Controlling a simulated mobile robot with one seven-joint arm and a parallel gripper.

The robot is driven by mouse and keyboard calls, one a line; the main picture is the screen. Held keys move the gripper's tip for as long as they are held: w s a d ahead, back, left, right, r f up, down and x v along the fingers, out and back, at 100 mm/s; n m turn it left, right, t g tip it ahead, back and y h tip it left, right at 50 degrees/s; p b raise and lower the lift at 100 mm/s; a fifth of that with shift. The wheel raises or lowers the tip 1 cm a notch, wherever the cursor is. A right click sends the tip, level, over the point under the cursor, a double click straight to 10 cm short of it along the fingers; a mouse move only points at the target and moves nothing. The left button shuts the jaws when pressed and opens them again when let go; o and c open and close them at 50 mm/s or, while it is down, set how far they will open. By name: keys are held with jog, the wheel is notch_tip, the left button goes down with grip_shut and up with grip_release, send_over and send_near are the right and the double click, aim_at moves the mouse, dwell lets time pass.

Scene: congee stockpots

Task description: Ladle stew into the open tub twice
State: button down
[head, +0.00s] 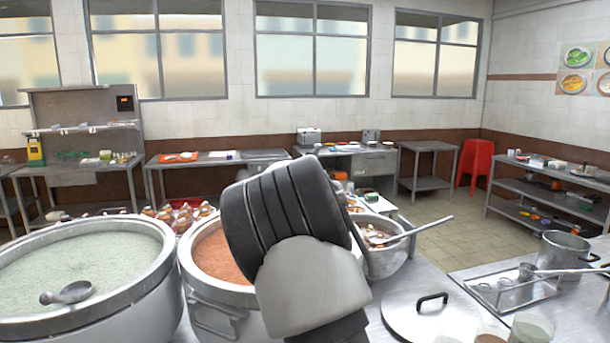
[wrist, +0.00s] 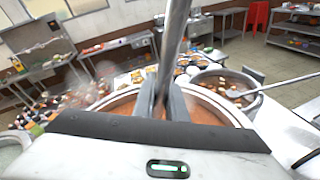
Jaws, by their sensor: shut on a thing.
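My gripper (wrist: 168,98) is shut on a metal handle (wrist: 173,45), seen in the wrist view, which looks like a ladle's. The handle rises between the fingers, and its lower end is hidden. Behind and below the fingers is a round pot of orange-red stew (wrist: 124,106); this stew also shows in the head view (head: 216,254). My arm covers part of that pot in the head view, and the fingers are hidden there. Two small containers stand at the bottom edge of the head view, one clear or pale (head: 532,330) and one brownish (head: 491,337); I cannot tell which is the open tub.
A large pot of pale congee (head: 75,250) with a ladle (head: 67,293) stands left. A chunky-filled pot (head: 388,262) with another ladle (head: 425,228) stands right of my arm.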

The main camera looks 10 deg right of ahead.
jog(key=s+d+f+m+t+b, duration=0.1)
jog(key=s+d+f+m+b, duration=0.2)
jog(key=d+f+b, duration=0.4)
jog(key=shift+s+d+m+y+b, duration=0.35)
jog(key=shift+s+b, duration=0.45)
jog(key=shift+b, duration=1.05)
notch_tip(320, 180, up, 15)
jog(key=p, duration=0.7)
jog(key=shift+f+m+t+b, duration=0.1)
jog(key=shift+m+t+b, duration=0.2)
jog(key=shift+m, duration=0.05)
jog(key=shift+m+t+b, duration=0.3)
jog(key=shift+m+b, duration=0.4)
jog(key=shift+b, duration=0.45)
